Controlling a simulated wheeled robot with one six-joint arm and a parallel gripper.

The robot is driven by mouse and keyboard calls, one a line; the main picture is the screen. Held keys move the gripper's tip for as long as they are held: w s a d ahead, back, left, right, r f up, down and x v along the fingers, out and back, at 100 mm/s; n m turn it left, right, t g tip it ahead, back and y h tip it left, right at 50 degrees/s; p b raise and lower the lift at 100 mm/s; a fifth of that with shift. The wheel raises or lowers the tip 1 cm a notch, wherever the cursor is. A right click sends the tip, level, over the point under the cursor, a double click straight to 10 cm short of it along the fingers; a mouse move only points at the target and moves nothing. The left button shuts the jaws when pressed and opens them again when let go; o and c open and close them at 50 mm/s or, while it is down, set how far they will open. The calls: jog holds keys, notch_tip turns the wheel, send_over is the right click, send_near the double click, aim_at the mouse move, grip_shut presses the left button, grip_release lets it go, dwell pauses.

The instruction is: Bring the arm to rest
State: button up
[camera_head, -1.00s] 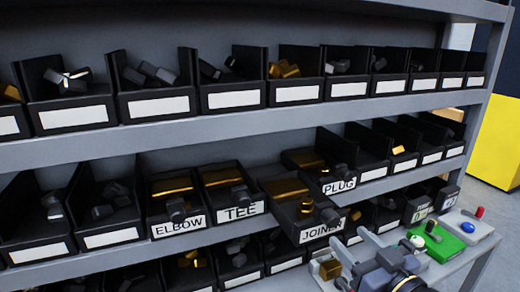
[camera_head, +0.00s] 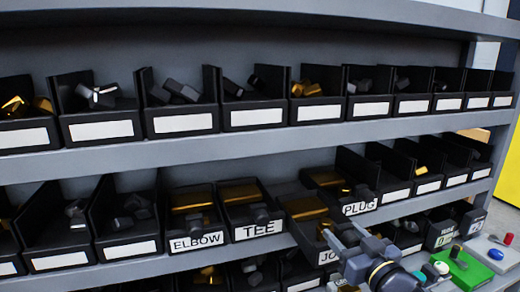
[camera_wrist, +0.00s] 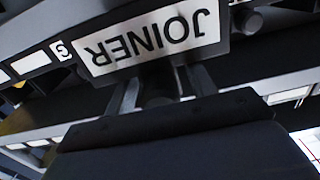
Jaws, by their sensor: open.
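My gripper (camera_head: 346,238) is open at the lower right of the head view, in front of the JOINER bin (camera_head: 308,212), and covers much of that bin's label. In the wrist view the JOINER label (camera_wrist: 150,42) shows upside down, close in front of my gripper (camera_wrist: 162,85). The two fingers stand apart, with a dark round knob (camera_wrist: 157,88) between them in the picture. I cannot tell whether they touch it.
The ELBOW bin (camera_head: 195,241) and TEE bin (camera_head: 257,230) stand to the left, the PLUG bin (camera_head: 360,207) to the right. A shelf board (camera_head: 100,160) runs above. A green box (camera_head: 460,267) and a blue button (camera_head: 496,254) sit at the lower right.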

dwell(0.5)
jog(key=shift+v, duration=5.4)
jog(key=x, duration=1.2)
jog(key=shift+w+f+b, duration=0.1)
jog(key=shift+w+b, duration=0.05)
jog(key=shift+b, duration=0.2)
jog(key=shift+w+a, duration=0.15)
jog(key=shift+w, duration=0.35)
